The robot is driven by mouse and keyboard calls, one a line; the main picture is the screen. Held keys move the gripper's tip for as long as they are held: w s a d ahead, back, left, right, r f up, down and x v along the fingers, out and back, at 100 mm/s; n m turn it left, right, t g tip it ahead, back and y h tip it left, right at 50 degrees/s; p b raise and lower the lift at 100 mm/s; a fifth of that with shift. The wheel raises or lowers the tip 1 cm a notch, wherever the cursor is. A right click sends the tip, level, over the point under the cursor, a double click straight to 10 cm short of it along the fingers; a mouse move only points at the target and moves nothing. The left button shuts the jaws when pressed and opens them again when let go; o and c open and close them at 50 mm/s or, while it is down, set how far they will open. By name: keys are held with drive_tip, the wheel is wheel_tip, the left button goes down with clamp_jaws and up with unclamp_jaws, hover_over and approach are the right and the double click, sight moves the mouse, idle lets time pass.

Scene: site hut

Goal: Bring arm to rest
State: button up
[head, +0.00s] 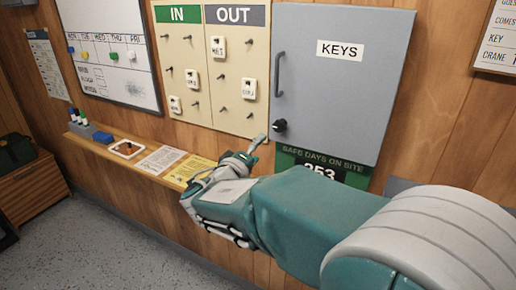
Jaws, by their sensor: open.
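My gripper (229,160) is in the middle of the head view, at the end of my teal arm reaching in from the lower right. One fingertip with a green mark shows just below the IN/OUT board and left of the key cabinet's black knob (280,126). The jaws are open and I see nothing held. The grey key cabinet (340,90), labelled KEYS, has its door shut. My wrist hides part of the wall and the right end of the ledge.
The IN/OUT board (212,100) carries several white tags on pegs. A wooden ledge (110,152) below holds markers, a small tray (126,149) and papers. A whiteboard (110,50) hangs left. A green sign (330,170) sits partly behind my arm. The floor (80,240) at lower left is clear.

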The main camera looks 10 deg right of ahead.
drive_tip(key=s+d+f+m+g+y, duration=0.1)
drive_tip(key=s+d+f+m+g, duration=0.1)
drive_tip(key=s+d+g, duration=0.35)
drive_tip(key=s+d+f+m+g+y, duration=0.1)
drive_tip(key=s+d+f+m+g, duration=0.2)
drive_tip(key=s+d, duration=0.5)
drive_tip(key=s+a+f+m+y, duration=0.1)
drive_tip(key=s+a+y, duration=0.2)
drive_tip(key=s, duration=0.3)
drive_tip(key=s+a+f+m+y, duration=0.1)
drive_tip(key=s+a+f+y, duration=0.1)
drive_tip(key=s+y, duration=0.3)
drive_tip(key=shift+s+a+f+m+y, duration=0.25)
drive_tip(key=shift+s+a, duration=0.3)
drive_tip(key=shift+s, duration=0.6)
drive_tip(key=shift+g, duration=0.25)
